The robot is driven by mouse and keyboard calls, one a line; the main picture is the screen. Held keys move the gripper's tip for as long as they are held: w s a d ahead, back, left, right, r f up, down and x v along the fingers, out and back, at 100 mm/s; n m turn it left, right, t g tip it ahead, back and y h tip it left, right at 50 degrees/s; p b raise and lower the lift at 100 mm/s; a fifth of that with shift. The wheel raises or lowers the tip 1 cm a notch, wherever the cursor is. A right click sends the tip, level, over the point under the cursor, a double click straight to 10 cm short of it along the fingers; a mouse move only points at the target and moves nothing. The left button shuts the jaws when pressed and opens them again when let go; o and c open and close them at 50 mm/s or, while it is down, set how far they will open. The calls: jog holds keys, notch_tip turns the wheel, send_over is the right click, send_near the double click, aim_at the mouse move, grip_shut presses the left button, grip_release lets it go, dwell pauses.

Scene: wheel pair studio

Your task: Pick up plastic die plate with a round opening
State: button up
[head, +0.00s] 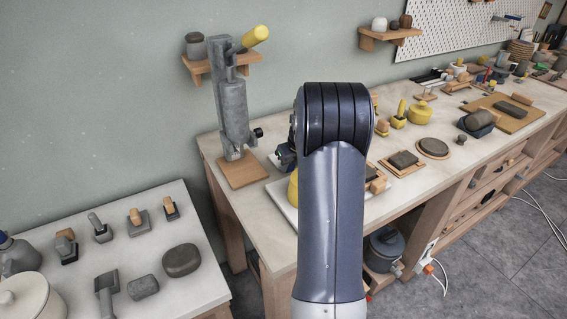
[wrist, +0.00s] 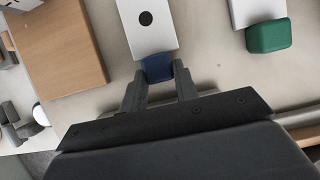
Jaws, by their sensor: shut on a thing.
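The plastic die plate (wrist: 150,38) is a pale rectangular plate with a dark round opening and a blue end block. It is at the top middle of the wrist view. My gripper (wrist: 158,70) is shut on the blue end block, one finger on each side. I cannot tell whether the plate rests on the bench or is slightly raised. In the head view my arm hides the plate and the gripper.
A similar pale plate with a green block (wrist: 269,36) lies to the right in the wrist view. A wooden board (wrist: 62,45) is to the left. In the head view a grey lever press (head: 233,115) stands on the bench, with a yellow lidded pot (head: 419,113) farther right.

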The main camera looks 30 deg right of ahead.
jog(key=shift+c, duration=0.7)
notch_tip(320, 180, up, 10)
jog(key=o, duration=0.4)
jog(key=c, duration=0.3)
